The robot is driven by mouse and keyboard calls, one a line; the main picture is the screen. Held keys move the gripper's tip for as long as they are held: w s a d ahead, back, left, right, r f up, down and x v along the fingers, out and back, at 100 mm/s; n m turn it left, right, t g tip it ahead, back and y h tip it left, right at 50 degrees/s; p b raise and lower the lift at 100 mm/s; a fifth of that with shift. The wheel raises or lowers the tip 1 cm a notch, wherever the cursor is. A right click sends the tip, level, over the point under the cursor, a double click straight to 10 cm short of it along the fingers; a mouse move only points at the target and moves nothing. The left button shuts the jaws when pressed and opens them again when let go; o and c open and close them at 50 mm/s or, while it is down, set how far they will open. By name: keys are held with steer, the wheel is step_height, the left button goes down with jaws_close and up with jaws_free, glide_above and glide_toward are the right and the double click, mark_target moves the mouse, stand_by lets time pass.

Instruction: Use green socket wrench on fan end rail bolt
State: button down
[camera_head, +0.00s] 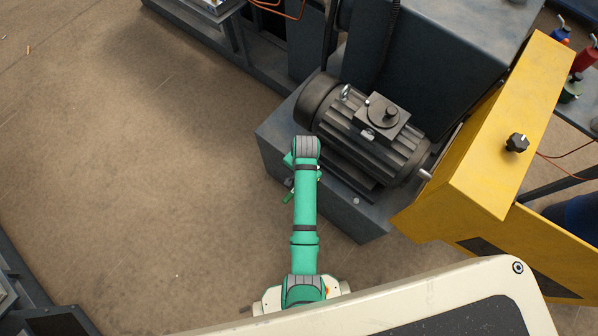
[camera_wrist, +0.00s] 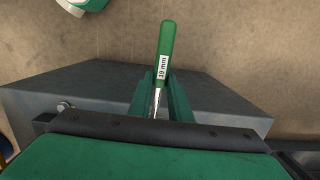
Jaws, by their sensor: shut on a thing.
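The socket wrench (camera_wrist: 165,55) has a green handle with a "19 mm" label and a metal shaft. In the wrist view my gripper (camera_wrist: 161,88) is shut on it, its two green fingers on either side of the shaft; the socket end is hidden. In the head view my gripper (camera_head: 290,180) is beside the left edge of the motor base, with the green handle (camera_head: 287,198) just showing. The grey motor (camera_head: 370,135) has its rounded dark fan end (camera_head: 318,98) at upper left. A bolt (camera_wrist: 65,106) shows on the grey base in the wrist view. The socket's contact with a bolt cannot be seen.
The motor stands on a dark base (camera_head: 275,150). A yellow guard (camera_head: 500,140) is at the right, and large dark machinery (camera_head: 430,45) stands behind. More coloured-handled tools (camera_head: 585,60) are at the far right. Open floor (camera_head: 140,170) lies left.

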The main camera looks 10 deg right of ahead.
steer(key=shift+f, duration=0.95)
steer(key=s+d+n, duration=0.1)
steer(key=n, duration=0.1)
steer(key=s+d+n, duration=0.1)
steer(key=d+n, duration=0.1)
steer(key=s+d+n, duration=0.1)
steer(key=n, duration=0.1)
steer(key=shift+s+d, duration=0.15)
steer(key=shift+d, duration=0.05)
stand_by(1.4)
steer(key=shift+r+h, duration=0.3)
steer(key=shift+r, duration=0.9)
stand_by(1.3)
steer(key=shift+r, duration=2.45)
